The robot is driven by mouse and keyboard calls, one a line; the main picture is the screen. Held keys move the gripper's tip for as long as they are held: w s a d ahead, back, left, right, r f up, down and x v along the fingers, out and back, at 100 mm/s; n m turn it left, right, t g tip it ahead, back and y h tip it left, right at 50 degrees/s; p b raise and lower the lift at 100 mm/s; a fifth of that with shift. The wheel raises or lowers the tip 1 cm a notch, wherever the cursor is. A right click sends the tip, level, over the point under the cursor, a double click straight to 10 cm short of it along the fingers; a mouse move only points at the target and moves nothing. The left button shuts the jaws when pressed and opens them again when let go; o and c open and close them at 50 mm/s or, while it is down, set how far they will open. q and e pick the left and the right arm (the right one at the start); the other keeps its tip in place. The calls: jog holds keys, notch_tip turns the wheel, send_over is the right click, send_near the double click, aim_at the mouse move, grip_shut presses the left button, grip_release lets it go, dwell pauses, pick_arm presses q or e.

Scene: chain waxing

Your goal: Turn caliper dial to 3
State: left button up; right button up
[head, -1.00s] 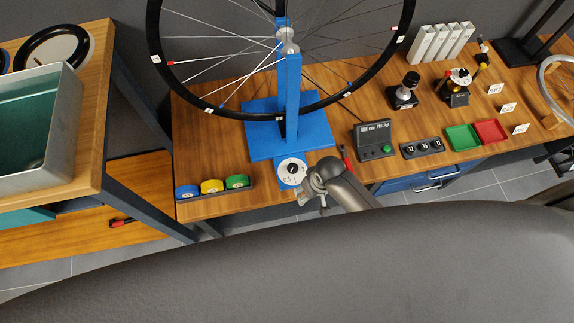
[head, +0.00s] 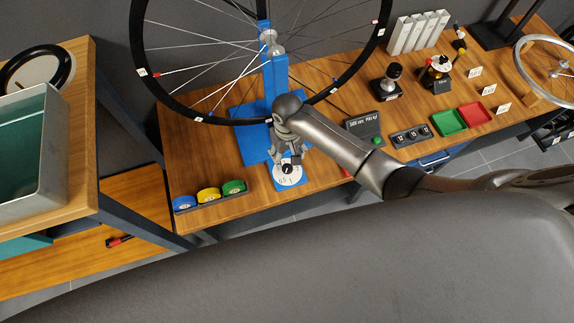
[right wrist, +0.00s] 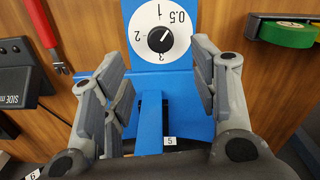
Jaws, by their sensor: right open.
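The caliper dial (head: 287,175) is a white disc with a black centre knob, on the blue base of the truing stand. In the right wrist view, the dial (right wrist: 145,48) shows marks 0.5, 1, 2 and 3. The white mark on its black knob (right wrist: 160,39) appears to point up and right, toward 0.5. My right gripper (head: 287,159) is over the back edge of the dial, fingers pointing down. In the right wrist view the right gripper (right wrist: 160,88) is open and empty. The dial lies beyond the gap between its fingers, with no visible contact. My left gripper is out of view.
The blue stand (head: 275,80) holds a spoked wheel (head: 213,122) just behind the dial. A tray of blue, yellow and green rolls (head: 209,196) sits to the left. A dark display box (head: 364,128) and a red-handled tool (right wrist: 50,35) are close on the other side.

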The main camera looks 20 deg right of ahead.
aim_at(288, 168)
notch_tip(288, 168, down, 9)
jog(key=shift+r+b, duration=0.1)
jog(key=shift+b, duration=0.55)
jog(key=c, duration=1.1)
jog(key=shift+o, duration=0.2)
